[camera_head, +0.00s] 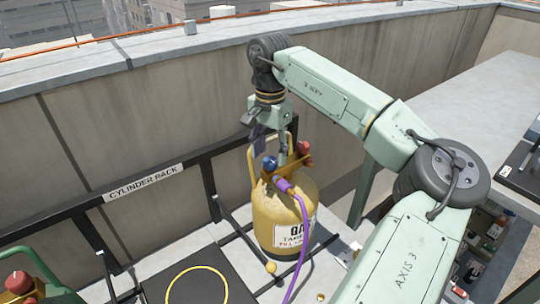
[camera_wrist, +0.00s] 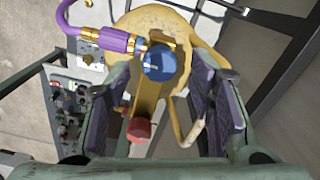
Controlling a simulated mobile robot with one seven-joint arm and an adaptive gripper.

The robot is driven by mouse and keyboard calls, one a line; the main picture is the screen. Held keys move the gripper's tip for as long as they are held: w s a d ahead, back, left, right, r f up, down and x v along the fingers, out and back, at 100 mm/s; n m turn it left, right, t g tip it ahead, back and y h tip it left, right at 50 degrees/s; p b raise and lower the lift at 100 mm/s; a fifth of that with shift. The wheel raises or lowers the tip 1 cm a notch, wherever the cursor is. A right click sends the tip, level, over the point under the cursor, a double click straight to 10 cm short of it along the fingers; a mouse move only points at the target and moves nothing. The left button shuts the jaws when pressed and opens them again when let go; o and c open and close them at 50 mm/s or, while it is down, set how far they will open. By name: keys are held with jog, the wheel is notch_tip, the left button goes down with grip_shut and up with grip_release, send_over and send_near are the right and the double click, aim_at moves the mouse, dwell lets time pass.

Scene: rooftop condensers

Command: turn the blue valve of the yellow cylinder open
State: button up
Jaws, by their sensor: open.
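The yellow cylinder (camera_head: 278,215) stands upright in the rack, with a white label on its front. Its blue valve (camera_head: 270,163) is at the top left and a red valve (camera_head: 303,148) at the top right. A purple hose (camera_head: 302,225) joins the cylinder's top beside the blue valve. My gripper (camera_head: 273,140) is above the cylinder, pointing down. In the wrist view the blue valve (camera_wrist: 160,62) shows ahead of my open gripper (camera_wrist: 165,105), and the red valve (camera_wrist: 138,130) lies nearer the bottom between the fingers. I cannot tell whether either finger touches anything.
The black cylinder rack (camera_head: 145,182) runs along the concrete parapet (camera_head: 150,110) behind the cylinder. A green cylinder (camera_head: 35,285) with a red knob is at the lower left. A yellow ring (camera_head: 197,270) lies on a dark plate. A grey table (camera_head: 470,95) is at right.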

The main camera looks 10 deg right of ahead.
aim_at(269, 160)
notch_tip(269, 160, up, 10)
jog(key=shift+r, duration=0.15)
jog(key=shift+a, duration=0.1)
dwell(0.3)
